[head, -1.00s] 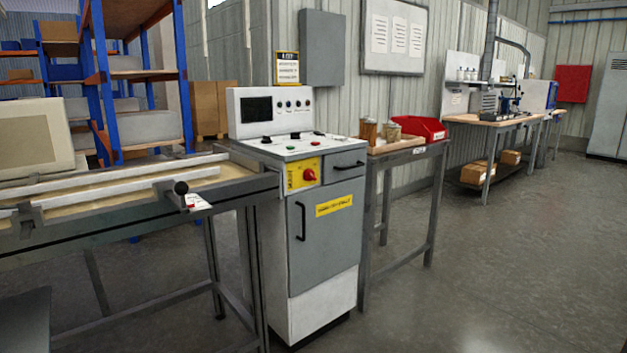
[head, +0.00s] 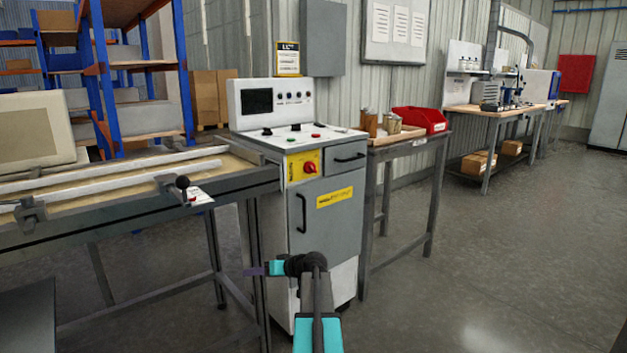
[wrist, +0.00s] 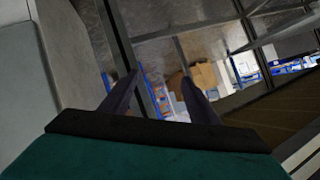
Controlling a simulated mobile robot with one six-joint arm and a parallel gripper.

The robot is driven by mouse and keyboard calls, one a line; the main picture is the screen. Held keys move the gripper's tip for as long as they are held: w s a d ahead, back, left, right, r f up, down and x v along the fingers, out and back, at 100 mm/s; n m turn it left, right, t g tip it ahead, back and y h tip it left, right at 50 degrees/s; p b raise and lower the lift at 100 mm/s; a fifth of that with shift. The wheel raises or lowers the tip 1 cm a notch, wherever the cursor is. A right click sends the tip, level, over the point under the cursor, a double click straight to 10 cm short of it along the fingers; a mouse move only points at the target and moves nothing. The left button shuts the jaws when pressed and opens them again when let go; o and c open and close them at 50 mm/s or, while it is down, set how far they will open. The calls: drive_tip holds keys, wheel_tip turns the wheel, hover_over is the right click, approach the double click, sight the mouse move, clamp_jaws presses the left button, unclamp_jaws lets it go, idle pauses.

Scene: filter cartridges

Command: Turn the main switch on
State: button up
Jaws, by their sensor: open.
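The main switch (head: 310,167) is a red rotary knob on a yellow plate, on the upper front of the grey and white control cabinet (head: 324,235). The way its handle is turned is too small to tell. My gripper (head: 254,271) is in front of the cabinet's lower part, below and left of the switch, pointing left. In the wrist view my gripper (wrist: 163,88) has its two dark fingers apart with nothing between them. The switch is not in the wrist view.
A side table (head: 410,152) with a red bin (head: 420,119) stands on the right. The floor at right (head: 490,250) is clear.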

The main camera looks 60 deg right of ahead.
drive_tip(key=s+d+r+t+h, duration=0.1)
drive_tip(key=s+d+r+h, duration=0.1)
drive_tip(key=s+d+r, duration=0.4)
drive_tip(key=s+d+r+t+h, duration=0.1)
drive_tip(key=s+d+r+t, duration=0.1)
drive_tip(key=d+r, duration=0.6)
drive_tip(key=t+h, duration=0.2)
drive_tip(key=h, duration=0.1)
approach(313, 170)
drive_tip(key=v, duration=0.5)
drive_tip(key=shift+w+r+m+p, duration=0.2)
drive_tip(key=shift+w+m+p, duration=0.1)
drive_tip(key=shift+p, duration=0.15)
drive_tip(key=shift+f+b+x, duration=0.2)
drive_tip(key=shift+b+x, duration=1.15)
drive_tip(key=shift+x, duration=5.5)
drive_tip(key=shift+d, duration=0.2)
